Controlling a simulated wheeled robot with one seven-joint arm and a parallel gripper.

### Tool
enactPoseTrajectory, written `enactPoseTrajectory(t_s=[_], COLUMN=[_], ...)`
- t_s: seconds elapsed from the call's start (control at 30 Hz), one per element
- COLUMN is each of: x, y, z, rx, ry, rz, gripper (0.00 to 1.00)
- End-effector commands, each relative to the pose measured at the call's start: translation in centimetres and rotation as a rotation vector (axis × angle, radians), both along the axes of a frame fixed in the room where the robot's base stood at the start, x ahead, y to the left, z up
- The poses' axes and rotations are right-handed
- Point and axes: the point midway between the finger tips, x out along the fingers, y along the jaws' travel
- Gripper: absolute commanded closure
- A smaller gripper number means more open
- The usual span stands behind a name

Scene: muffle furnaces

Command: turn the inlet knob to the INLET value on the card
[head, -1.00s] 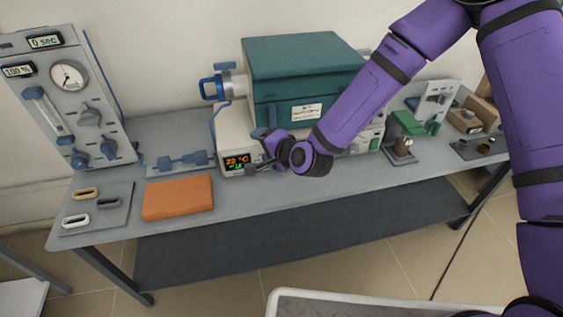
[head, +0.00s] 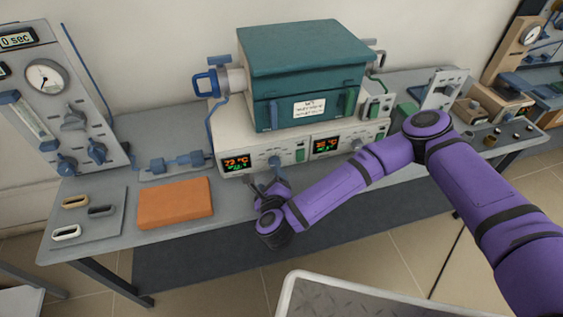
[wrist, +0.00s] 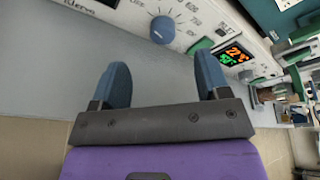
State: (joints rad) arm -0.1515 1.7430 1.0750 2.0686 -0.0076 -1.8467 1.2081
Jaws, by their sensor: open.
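The card (head: 309,108) is white and sits on the teal furnace's front; its print is too small to read. Several blue-grey knobs, including one at the panel's lower right (head: 97,152), sit on the grey gauge panel at left. I cannot tell which knob is the inlet knob. My gripper (head: 267,186) is open and empty, in front of the furnace's control base. In the wrist view, my gripper (wrist: 161,66) has its two blue fingers apart, below a blue dial knob (wrist: 163,29) with radiating marks. The fingers are not around that knob.
The teal furnace (head: 300,65) stands on a white control base with lit displays (head: 237,164). An orange block (head: 175,202) and a tray (head: 98,245) with oval rings lie on the bench at left. A blue valve fitting (head: 178,162) stands behind the orange block.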

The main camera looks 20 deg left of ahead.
Motion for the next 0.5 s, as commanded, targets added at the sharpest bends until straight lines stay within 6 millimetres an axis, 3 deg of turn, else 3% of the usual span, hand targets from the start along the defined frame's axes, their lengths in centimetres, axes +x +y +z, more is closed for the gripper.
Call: enactPoseTrajectory(t_s=[0.27, 0.5], x=[-0.9, 1.8], y=[-0.5, 0.2], z=[-1.4, -2.2], rx=[0.039, 0.040], ry=[0.039, 0.038], rz=[-0.091, -0.093], gripper=[0.31, 0.31])
